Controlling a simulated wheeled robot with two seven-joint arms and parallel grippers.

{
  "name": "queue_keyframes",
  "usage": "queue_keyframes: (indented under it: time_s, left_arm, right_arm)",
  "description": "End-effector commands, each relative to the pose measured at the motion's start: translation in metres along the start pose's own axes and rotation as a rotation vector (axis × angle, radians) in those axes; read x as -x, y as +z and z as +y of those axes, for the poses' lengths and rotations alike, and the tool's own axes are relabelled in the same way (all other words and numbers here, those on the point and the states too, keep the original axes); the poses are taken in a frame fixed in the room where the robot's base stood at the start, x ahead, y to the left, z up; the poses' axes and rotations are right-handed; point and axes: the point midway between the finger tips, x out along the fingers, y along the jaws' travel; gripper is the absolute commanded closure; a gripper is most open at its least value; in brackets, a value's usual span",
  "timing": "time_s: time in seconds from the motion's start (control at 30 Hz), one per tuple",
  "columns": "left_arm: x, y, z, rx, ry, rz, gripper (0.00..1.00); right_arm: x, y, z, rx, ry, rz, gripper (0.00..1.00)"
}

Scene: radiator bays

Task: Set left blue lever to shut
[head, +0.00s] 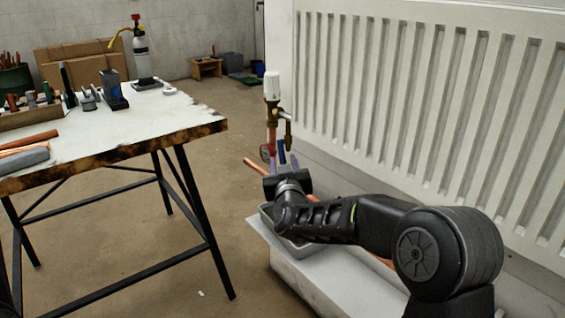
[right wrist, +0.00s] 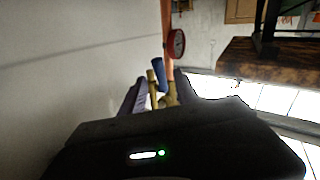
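A blue lever (head: 281,152) shows at the lower end of the pipework by the radiator's left edge. In the right wrist view the blue lever (right wrist: 158,74) stands by a brass valve body (right wrist: 163,96), its long side roughly along the copper pipe (right wrist: 166,30). My right gripper (head: 285,161) is open at the lever. In its wrist view the fingers (right wrist: 158,93) stand apart on either side of the brass valve and lever. I cannot tell whether they touch. My gripper body hides the lower part of the valve. My left gripper is not in view.
A round red gauge (right wrist: 176,42) sits close beyond the lever. A white thermostat head (head: 271,86) tops the pipe beside the large radiator (head: 400,95). A grey tray (head: 266,218) lies below my arm. A workbench (head: 150,118) with tools stands left, with clear floor between.

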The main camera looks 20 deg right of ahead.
Motion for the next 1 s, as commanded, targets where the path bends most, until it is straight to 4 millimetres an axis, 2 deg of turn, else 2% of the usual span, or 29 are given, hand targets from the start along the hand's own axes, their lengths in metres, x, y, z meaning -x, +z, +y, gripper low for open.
queue_keyframes:
  time_s: [0.1, 0.2, 0.5, 0.9, 1.0]
  left_arm:
    - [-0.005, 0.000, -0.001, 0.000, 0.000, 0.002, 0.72]
    - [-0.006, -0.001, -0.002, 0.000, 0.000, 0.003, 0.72]
    - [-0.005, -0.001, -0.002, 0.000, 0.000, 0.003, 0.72]
    - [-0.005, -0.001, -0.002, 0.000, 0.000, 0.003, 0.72]
    - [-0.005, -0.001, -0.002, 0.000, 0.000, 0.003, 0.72]
  right_arm:
    - [-0.016, 0.002, 0.000, 0.001, 0.000, 0.000, 0.63]
    - [-0.023, 0.001, -0.001, 0.001, 0.000, 0.000, 0.63]
    - [-0.026, 0.000, 0.000, 0.000, -0.001, -0.001, 0.63]
    - [-0.025, 0.000, 0.000, 0.000, -0.001, -0.001, 0.95]
    - [-0.025, 0.000, 0.000, 0.000, -0.001, -0.001, 1.00]
